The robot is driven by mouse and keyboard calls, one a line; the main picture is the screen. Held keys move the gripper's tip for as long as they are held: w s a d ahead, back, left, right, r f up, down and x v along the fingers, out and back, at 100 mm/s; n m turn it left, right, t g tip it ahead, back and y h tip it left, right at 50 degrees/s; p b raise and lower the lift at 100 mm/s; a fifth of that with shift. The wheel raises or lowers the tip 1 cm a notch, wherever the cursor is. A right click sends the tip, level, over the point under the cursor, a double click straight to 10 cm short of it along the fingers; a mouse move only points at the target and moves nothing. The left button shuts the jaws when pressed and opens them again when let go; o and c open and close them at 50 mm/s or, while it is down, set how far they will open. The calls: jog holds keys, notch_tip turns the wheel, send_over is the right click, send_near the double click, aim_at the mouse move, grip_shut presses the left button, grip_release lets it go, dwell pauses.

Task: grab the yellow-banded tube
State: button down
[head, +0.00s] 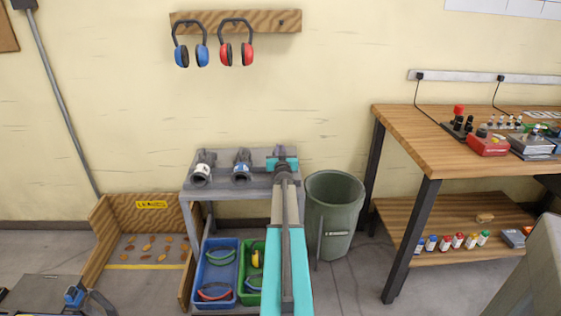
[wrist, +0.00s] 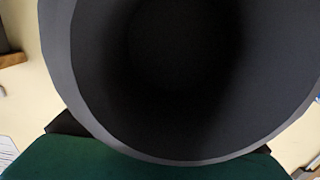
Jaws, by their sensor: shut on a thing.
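A dark tube fills most of the wrist view, its round hollow mouth (wrist: 185,60) facing the camera at close range. My gripper (head: 283,163) is at the right end of the grey stand's top in the head view and is shut on this tube. My arm and gripper hide most of the tube there. No yellow band shows on its visible part, so I cannot tell its band colour. Two similar dark tubes lie on the stand to the left, one with a white band (head: 202,167) and one with a blue band (head: 242,165).
The grey stand (head: 225,191) has a blue bin (head: 217,272) and a green bin below it. A grey-green trash can (head: 334,210) stands close on the right, beside a wooden workbench (head: 440,135). A wooden-walled floor pen (head: 150,215) is at the left. Earmuffs hang above.

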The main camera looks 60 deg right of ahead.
jog(key=shift+r, duration=0.15)
notch_tip(320, 180, up, 10)
jog(key=p, duration=0.3)
jog(key=shift+s, duration=0.1)
dwell(0.8)
